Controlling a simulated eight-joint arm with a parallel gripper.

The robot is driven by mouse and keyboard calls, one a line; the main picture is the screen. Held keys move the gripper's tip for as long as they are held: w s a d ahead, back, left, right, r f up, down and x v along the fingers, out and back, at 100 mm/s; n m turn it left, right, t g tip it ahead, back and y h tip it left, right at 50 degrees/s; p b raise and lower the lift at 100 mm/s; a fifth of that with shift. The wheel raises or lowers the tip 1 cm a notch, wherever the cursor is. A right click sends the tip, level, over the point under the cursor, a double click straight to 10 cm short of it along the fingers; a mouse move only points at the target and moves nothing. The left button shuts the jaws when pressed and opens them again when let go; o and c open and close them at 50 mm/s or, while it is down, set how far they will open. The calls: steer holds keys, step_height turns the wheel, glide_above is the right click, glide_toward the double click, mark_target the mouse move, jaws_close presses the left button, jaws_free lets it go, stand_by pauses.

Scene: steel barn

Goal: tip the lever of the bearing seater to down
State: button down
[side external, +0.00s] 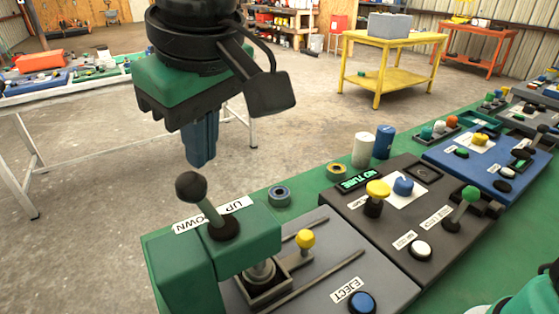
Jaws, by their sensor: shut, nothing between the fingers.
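The bearing seater is a green housing (185,262) on a grey plate (328,257) at the front of the bench. Its lever (192,188) has a dark ball knob and a grey-green shaft, and leans up and to the left from a black boot on top of the housing. A white label (205,217) behind it reads UP and DOWN. My gripper (200,160) hangs fingers down above and behind the lever knob. Its blue fingers are shut and empty, apart from the knob in the picture.
The seater's plate carries a yellow knob (306,239) and a blue EJECT button (362,302). A small ring (280,196) lies behind it. A dark panel (400,218) with a yellow knob and green-knobbed lever stands to the right. White and blue cylinders (383,142) stand behind that panel.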

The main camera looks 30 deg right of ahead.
steer(key=shift+v, duration=2.75)
steer(key=w+d+f+m+t, duration=0.1)
steer(key=w+d+f, duration=0.15)
steer(key=d, duration=0.35)
steer(key=w+d+f+m, duration=0.1)
steer(key=d+f, duration=0.2)
steer(key=d, duration=0.3)
steer(key=s+d+f+m+t, duration=0.2)
steer(key=s+d+f, duration=0.1)
steer(key=d+f, duration=0.9)
steer(key=shift+s+d+f+m+t, duration=0.25)
steer(key=shift+s+f+m+t, duration=0.05)
steer(key=shift+f+m+t, duration=0.1)
